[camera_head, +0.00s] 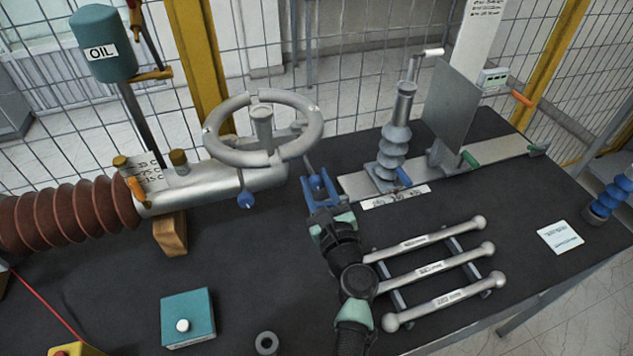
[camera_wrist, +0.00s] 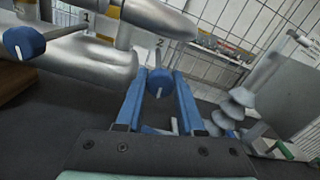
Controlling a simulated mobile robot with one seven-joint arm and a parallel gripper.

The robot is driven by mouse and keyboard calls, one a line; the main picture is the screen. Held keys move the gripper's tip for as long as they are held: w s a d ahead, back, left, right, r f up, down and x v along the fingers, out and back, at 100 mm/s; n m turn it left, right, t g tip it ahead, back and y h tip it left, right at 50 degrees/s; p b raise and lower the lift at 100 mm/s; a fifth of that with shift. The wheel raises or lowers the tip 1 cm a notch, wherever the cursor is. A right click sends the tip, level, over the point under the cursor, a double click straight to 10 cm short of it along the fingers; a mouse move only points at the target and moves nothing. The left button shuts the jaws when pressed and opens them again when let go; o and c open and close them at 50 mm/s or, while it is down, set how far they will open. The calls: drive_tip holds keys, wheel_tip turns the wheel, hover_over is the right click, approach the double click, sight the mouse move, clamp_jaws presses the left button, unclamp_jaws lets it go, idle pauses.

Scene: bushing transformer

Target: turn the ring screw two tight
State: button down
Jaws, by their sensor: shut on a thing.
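A grey segmented ring (camera_head: 218,120) sits over the end of the silver bushing tube (camera_head: 215,188). Ring screw two, a blue knob (camera_wrist: 160,80), is under the label "2" in the wrist view. My gripper (camera_head: 318,182) has its blue fingers on either side of this knob and is shut on it; the fingers (camera_wrist: 160,90) also show in the wrist view. In the head view the knob is hard to tell from the blue fingers. Another blue screw knob (camera_head: 245,199), near label "1" in the wrist view (camera_wrist: 24,43), hangs at the left, apart from my gripper.
A ribbed grey bushing (camera_head: 393,145) on a metal plate stands right of my gripper. Several silver rods (camera_head: 440,267) lie on a rack beside my arm. A teal button box (camera_head: 188,318) and a dark nut (camera_head: 266,343) are at the front. A wire fence stands behind.

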drive_tip(key=c, duration=0.5)
unclamp_jaws()
drive_tip(key=shift+c, duration=0.2)
drive_tip(key=v, duration=1.3)
drive_tip(key=shift+b, duration=0.45)
drive_tip(key=w+a+r+n+t, duration=0.25)
drive_tip(key=r+n, duration=0.65)
drive_tip(key=r, duration=0.5)
drive_tip(key=w+a+r+n+t, duration=0.1)
drive_tip(key=a+r+n, duration=0.2)
drive_tip(key=r+n, duration=0.8)
drive_tip(key=s+r+n+t+h, duration=0.2)
drive_tip(key=s+r+n, duration=0.3)
drive_tip(key=r, duration=0.8)
drive_tip(key=s+d+r+n+t+h, duration=0.1)
drive_tip(key=s+r+n+t+h, duration=0.2)
drive_tip(key=s+r, duration=0.5)
wheel_tip(320, 180, up, 6)
drive_tip(key=shift+s+d+f+n+t, duration=0.15)
drive_tip(key=shift+s+d+n+t, duration=0.2)
drive_tip(key=shift+n+t, duration=0.5)
